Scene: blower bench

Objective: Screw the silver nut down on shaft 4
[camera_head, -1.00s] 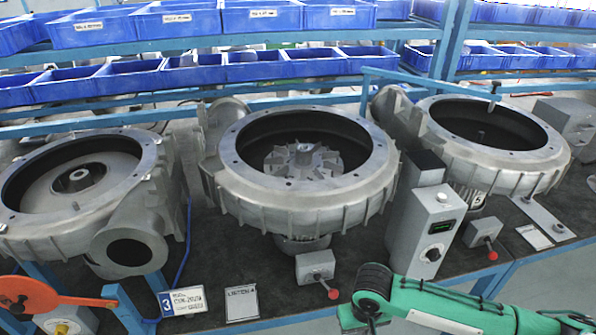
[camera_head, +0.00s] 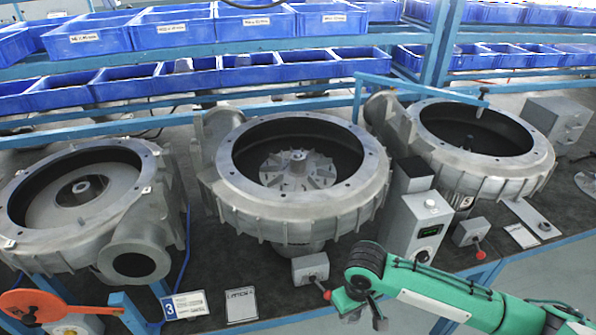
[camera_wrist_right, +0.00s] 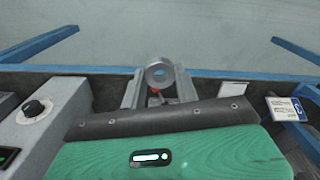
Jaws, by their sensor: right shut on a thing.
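The silver nut (camera_wrist_right: 159,73) is a thick grey ring held between the fingertips of my right gripper (camera_wrist_right: 158,88) in the right wrist view. In the head view my right gripper (camera_head: 362,307) is at the bottom, in front of the bench edge, and I cannot make the nut out there. Shaft 4 (camera_head: 298,157) stands up from the finned silver impeller (camera_head: 285,178) inside the middle round housing (camera_head: 222,190). Its top is bare. The gripper is apart from it, nearer me, lower in the picture and to the right. My left gripper is not in view.
Similar housings stand at left (camera_head: 160,205) and right (camera_head: 535,165). A grey control box (camera_head: 415,228) rises beside the gripper. A small red-knobbed switch box (camera_head: 310,268) sits in front of the middle housing. Blue bins (camera_head: 185,80) fill the shelves behind. An orange-red paddle (camera_head: 40,302) is at lower left.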

